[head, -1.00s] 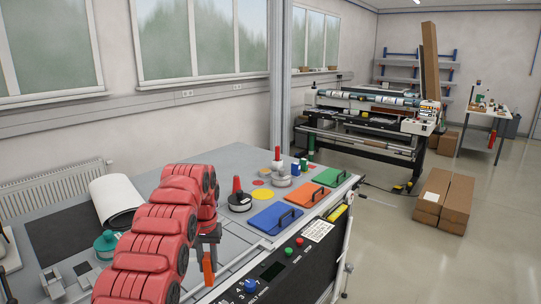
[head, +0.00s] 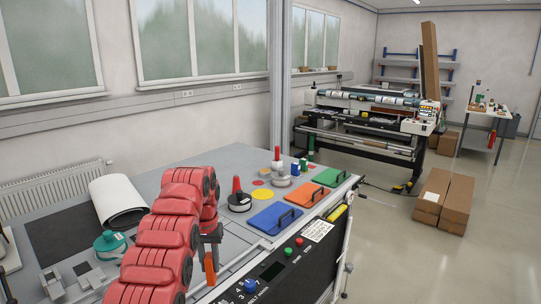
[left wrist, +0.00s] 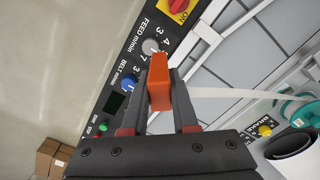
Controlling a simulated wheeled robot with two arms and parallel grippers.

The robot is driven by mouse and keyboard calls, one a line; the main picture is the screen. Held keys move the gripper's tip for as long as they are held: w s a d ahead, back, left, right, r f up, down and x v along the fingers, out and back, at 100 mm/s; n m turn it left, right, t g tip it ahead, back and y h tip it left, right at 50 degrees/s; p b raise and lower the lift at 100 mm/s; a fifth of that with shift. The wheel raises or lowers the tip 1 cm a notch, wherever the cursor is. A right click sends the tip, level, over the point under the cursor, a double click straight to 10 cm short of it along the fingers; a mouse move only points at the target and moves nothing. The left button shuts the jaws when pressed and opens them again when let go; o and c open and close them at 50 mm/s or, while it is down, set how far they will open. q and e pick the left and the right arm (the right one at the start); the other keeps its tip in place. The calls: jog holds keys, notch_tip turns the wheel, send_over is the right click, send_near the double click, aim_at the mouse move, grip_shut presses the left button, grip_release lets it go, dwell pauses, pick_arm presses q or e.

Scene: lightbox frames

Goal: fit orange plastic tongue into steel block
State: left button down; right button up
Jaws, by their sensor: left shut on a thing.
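My left gripper (head: 211,250) is shut on the orange plastic tongue (head: 210,268), which hangs below the fingers near the table's front edge in the head view. In the left wrist view the tongue (left wrist: 159,83) stands between the two fingertips (left wrist: 161,95) and sticks out past them, over the control panel. Two small grey metal-looking blocks, one at the left (head: 51,283) and one with a notch (head: 88,274), lie on the table to the left of my arm. I cannot tell for sure which is the steel block. The tongue is well apart from both. My right gripper is out of view.
The control panel (head: 281,268) runs along the front edge.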

pick_arm(q)
jog(key=shift+a, duration=0.2)
jog(key=shift+f, duration=0.1)
jog(key=shift+s, duration=0.15)
